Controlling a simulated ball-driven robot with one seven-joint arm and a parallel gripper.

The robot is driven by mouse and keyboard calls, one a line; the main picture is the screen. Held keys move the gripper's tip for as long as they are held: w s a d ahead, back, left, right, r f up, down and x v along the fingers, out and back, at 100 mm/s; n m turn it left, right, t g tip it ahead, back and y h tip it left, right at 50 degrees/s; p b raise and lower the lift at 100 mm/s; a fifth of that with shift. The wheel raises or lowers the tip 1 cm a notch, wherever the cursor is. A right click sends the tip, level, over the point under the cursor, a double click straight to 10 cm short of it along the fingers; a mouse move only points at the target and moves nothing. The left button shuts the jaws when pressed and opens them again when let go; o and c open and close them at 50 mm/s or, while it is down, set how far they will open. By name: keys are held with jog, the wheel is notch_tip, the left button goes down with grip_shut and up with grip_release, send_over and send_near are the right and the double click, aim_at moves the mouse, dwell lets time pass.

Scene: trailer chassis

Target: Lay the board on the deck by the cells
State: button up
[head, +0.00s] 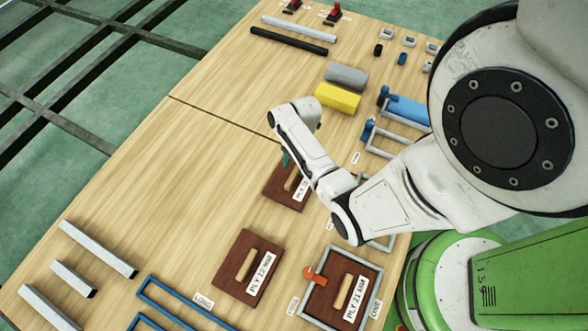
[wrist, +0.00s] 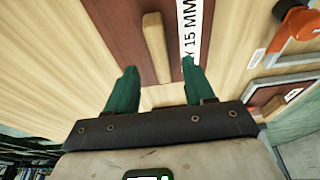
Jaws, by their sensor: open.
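A dark brown board with a pale wooden grip bar (head: 279,192) lies on the wooden deck (head: 205,170), partly hidden by my arm. In the wrist view the same board (wrist: 115,35) carries a label ending in "15 MM". My gripper (wrist: 160,88) is open and empty. Its green fingertips point at the board, with the grip bar between them in the picture; contact is not visible. A second brown board, PLY 12 (head: 235,272), lies nearer the front. A third, PLY 21 (head: 326,307), lies inside a grey frame cell (head: 309,318).
An orange part (head: 314,275) sits at that cell's corner. A blue frame (head: 172,306) and several grey bars (head: 97,248) lie at the front left. Yellow (head: 337,98) and grey (head: 347,76) blocks lie beyond my arm. The deck's left middle is clear.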

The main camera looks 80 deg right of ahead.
jog(key=w+p+v, duration=0.1)
jog(key=v, duration=0.6)
jog(key=a+r+m+h, duration=0.1)
jog(key=a+r+m, duration=0.3)
jog(key=a, duration=0.3)
jog(key=s+a+r+m+h, duration=0.1)
jog(key=a+r+m, duration=0.2)
jog(key=a+m, duration=0.3)
jog(key=a+r+m+h, duration=0.1)
jog(key=a+r+m, duration=0.3)
jog(key=a, duration=0.4)
jog(key=shift+s+a+r+m, duration=0.2)
jog(key=shift+a+r+m, duration=0.2)
jog(key=shift+m, duration=0.4)
notch_tip(320, 180, up, 4)
jog(key=p, duration=0.4)
